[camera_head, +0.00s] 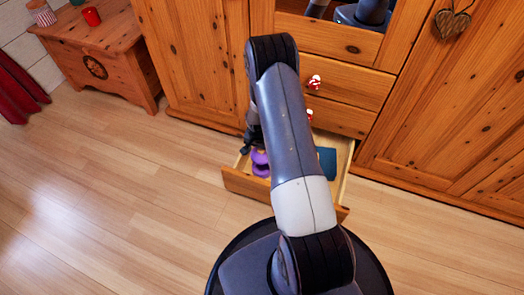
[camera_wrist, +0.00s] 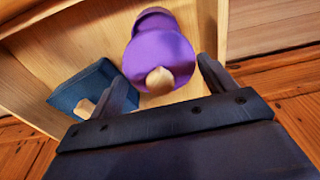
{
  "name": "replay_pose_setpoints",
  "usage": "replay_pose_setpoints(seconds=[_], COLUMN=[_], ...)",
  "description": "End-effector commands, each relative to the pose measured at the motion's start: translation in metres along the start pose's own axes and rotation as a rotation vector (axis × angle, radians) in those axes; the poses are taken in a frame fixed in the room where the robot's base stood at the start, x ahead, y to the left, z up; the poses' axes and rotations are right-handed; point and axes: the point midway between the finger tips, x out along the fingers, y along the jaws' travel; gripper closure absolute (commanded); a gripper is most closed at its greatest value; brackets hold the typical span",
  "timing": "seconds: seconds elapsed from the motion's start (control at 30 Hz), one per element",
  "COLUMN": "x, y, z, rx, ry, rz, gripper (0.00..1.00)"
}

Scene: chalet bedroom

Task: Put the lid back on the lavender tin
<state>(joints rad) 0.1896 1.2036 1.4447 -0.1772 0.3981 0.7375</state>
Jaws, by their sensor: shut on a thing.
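A purple lid (camera_wrist: 175,52) with a pale wooden knob shows between the fingertips of my gripper (camera_wrist: 160,70) in the wrist view. My gripper is shut on this lid. A darker purple shape, which looks like the lavender tin (camera_wrist: 154,17), shows just beyond the lid and is partly hidden by it. In the head view the lavender tin (camera_head: 262,171) is low in the open drawer, with the lid (camera_head: 259,157) just above it. My arm hides part of both. I cannot tell whether lid and tin touch.
The open wooden drawer (camera_head: 238,183) surrounds the tin with low walls. A blue item (camera_head: 327,162) lies in it to the right; it also shows in the wrist view (camera_wrist: 75,88). Red-and-white knobs (camera_head: 314,82) sit on the drawer fronts above. The floor at left is clear.

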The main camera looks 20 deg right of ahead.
Motion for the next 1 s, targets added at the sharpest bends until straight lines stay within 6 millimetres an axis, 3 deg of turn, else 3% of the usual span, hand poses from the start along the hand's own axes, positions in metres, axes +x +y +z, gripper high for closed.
replay_pose_setpoints(seconds=[0.37,0.8,1.0], x=[0.02,0.064,0.073], y=[0.003,0.003,0.003], z=[0.002,0.008,0.009], rx=[0.024,0.022,0.022], ry=[0.0,-0.001,-0.001], rz=[0.001,0.001,0.001], gripper=[0.43,0.43,0.43])
